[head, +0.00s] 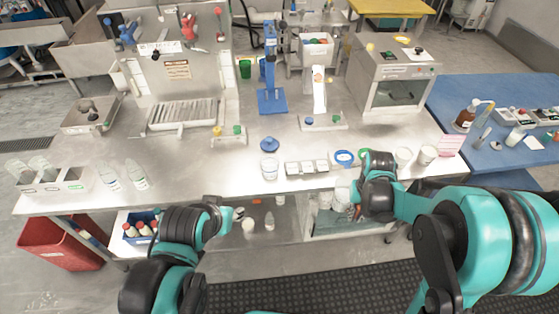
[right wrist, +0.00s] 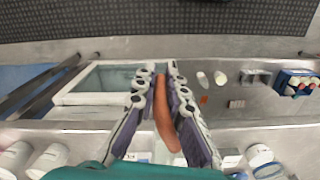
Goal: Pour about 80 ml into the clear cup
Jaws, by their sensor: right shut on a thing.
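A clear cup (head: 269,169) stands upright near the front edge of the steel table, in front of a round blue lid-like piece (head: 269,144). My right gripper (head: 357,195) is at the table's front edge, to the right of the clear cup and apart from it. In the right wrist view its fingers (right wrist: 164,85) are shut on a long orange-brown piece (right wrist: 165,118); what it belongs to cannot be told. My left gripper (head: 228,215) is low in front of the table, small and dark, and its fingers cannot be made out.
Bottles (head: 136,174) and a rack stand at the left. Small white containers (head: 306,167) and a blue ring (head: 344,157) lie between the cup and my right gripper. White cups (head: 427,155) stand at the right. A lower shelf (head: 300,218) holds more items.

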